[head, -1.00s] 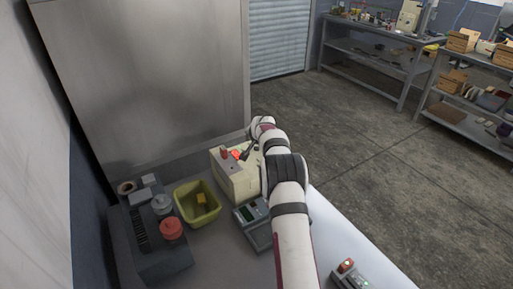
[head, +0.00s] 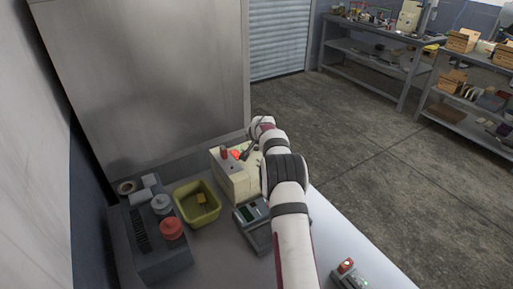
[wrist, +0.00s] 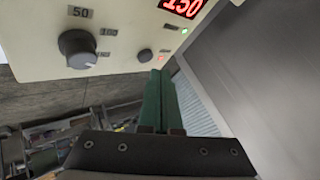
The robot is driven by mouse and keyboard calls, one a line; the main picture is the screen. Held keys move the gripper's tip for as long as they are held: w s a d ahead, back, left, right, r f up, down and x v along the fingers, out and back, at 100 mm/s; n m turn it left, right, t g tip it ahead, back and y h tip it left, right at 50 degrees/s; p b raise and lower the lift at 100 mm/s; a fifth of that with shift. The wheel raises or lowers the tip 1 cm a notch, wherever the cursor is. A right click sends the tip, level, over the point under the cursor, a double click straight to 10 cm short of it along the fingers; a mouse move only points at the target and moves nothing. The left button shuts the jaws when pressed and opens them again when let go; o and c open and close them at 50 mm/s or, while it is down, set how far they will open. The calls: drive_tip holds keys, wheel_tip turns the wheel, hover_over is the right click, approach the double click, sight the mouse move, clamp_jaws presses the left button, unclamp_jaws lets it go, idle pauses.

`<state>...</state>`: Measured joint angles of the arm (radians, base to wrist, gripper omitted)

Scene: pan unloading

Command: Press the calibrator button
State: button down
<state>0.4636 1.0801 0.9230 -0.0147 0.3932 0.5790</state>
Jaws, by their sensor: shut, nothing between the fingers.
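The calibrator (head: 238,186) is a cream box at the middle of the bench, with a red lit display, partly hidden by my arm. In the wrist view, its face (wrist: 120,20) carries a red readout (wrist: 182,6), a large dark knob (wrist: 77,48) and a small round dark button (wrist: 144,55). My gripper (wrist: 160,72) is shut, with green fingers and nothing between them. In the wrist view its fingertips are close to the button, just below and right of it; I cannot tell whether they touch. My gripper (head: 247,154) also shows above the box in the head view.
A yellow-green bin (head: 184,213) with a small yellow item inside stands left of the calibrator. A grey device (head: 141,262) with a red knob is further left. Another grey instrument (head: 246,213) lies beside my arm. A tall metal panel (head: 145,80) rises behind the bench.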

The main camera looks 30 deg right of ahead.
idle(0.4)
drive_tip(key=shift+f, duration=0.45)
drive_tip(key=shift+f, duration=0.45)
idle(0.4)
drive_tip(key=shift+r, duration=0.9)
drive_tip(key=shift+r, duration=0.1)
drive_tip(key=shift+r, duration=2.9)
